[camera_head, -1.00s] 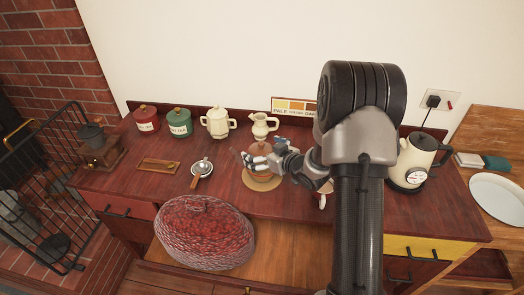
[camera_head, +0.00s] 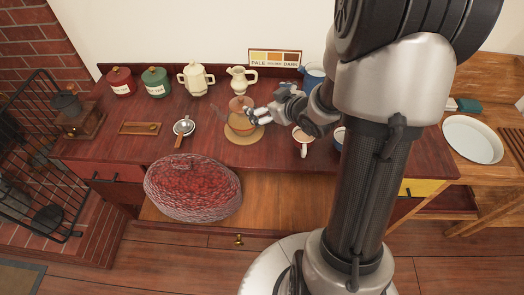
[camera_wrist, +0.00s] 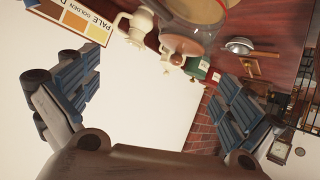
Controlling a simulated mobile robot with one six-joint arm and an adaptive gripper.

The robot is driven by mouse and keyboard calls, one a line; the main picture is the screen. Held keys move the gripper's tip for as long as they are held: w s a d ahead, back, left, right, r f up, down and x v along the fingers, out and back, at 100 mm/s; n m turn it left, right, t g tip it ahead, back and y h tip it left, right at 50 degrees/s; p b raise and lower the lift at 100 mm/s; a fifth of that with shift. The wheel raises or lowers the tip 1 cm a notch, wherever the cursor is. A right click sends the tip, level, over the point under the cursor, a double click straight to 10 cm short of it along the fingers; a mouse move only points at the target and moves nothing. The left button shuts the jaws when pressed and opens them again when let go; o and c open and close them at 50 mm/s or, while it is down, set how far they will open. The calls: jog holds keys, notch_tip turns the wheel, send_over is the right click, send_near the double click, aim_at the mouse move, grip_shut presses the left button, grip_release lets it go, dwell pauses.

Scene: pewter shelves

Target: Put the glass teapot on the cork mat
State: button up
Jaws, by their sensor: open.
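The glass teapot (camera_head: 240,121), with a copper-toned lid, stands upright on the round cork mat (camera_head: 243,140) on the dark red counter. My gripper (camera_head: 257,116) is just right of the teapot in the head view, partly covering its right side. In the wrist view my gripper (camera_wrist: 160,77) has its fingers spread wide with nothing between them. The teapot's lid (camera_wrist: 182,45) and clear body show at the top of that view, beyond the fingertips. Whether a finger touches the teapot I cannot tell.
A strainer (camera_head: 184,127) and a small wooden tray (camera_head: 140,128) lie to the left. Red and green canisters, a cream pot (camera_head: 196,79) and a cream jug (camera_head: 240,79) stand behind. A white cup (camera_head: 302,138) is to the right. A wire-mesh dome stands below.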

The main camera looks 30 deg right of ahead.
jog(key=s+a+r+m+g+h, duration=0.2)
jog(key=s+a+r+g+h, duration=0.15)
jog(key=s+r, duration=0.65)
jog(key=s+a+r+g+y, duration=0.1)
jog(key=s+a, duration=0.5)
jog(key=s, duration=0.2)
jog(key=s+a+r+g+y, duration=0.1)
jog(key=s+a+g+y, duration=0.1)
jog(key=s+a, duration=0.4)
jog(key=s, duration=0.3)
jog(key=shift+s+a+r+m, duration=0.15)
jog(key=shift+a+m, duration=0.15)
jog(key=shift+m, duration=0.1)
